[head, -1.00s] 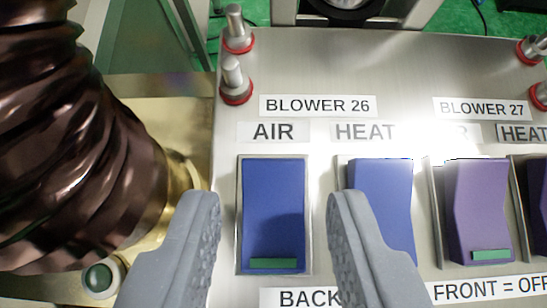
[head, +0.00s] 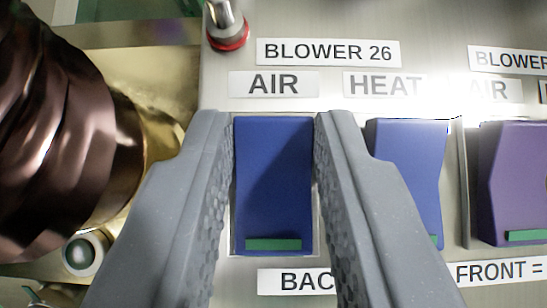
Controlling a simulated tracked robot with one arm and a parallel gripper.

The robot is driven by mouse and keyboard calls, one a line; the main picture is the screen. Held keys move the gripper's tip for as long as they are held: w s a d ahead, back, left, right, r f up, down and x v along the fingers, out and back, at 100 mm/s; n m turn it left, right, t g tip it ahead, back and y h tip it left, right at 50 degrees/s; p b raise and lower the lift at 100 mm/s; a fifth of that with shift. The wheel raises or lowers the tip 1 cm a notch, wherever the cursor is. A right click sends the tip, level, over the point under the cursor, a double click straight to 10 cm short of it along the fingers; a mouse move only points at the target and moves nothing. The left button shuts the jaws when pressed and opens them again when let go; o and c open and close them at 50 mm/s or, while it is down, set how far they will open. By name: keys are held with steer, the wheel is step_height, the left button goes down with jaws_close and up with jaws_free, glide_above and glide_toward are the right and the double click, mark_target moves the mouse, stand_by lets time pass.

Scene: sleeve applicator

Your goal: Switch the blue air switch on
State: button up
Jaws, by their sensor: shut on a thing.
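The blue air switch (head: 273,185) is a blue rocker under the labels BLOWER 26 and AIR (head: 273,84). A green bar (head: 273,244) shows at its near end. My gripper (head: 273,125) has one grey finger on each side of the rocker, close against its left and right sides, and is shut on it. The fingers cover the side edges of the switch's metal frame. I cannot tell from this angle which end of the rocker is pressed down.
A second blue rocker under HEAT (head: 405,170) stands just right of my right finger. A purple rocker (head: 515,180) is farther right. A dark ribbed hose (head: 60,140) fills the left side. A metal post with a red ring (head: 228,28) stands behind the labels.

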steer(key=shift+f+g+b, duration=0.1)
steer(key=shift+g+b, duration=0.2)
steer(key=shift+w+g+b, duration=0.35)
steer(key=shift+g+b, duration=0.6)
steer(key=shift+g, duration=0.45)
steer(key=o, duration=0.7)
steer(key=b+v, duration=0.3)
steer(key=v, duration=1)
steer(key=shift+r, duration=0.35)
steer(key=shift+s, duration=0.15)
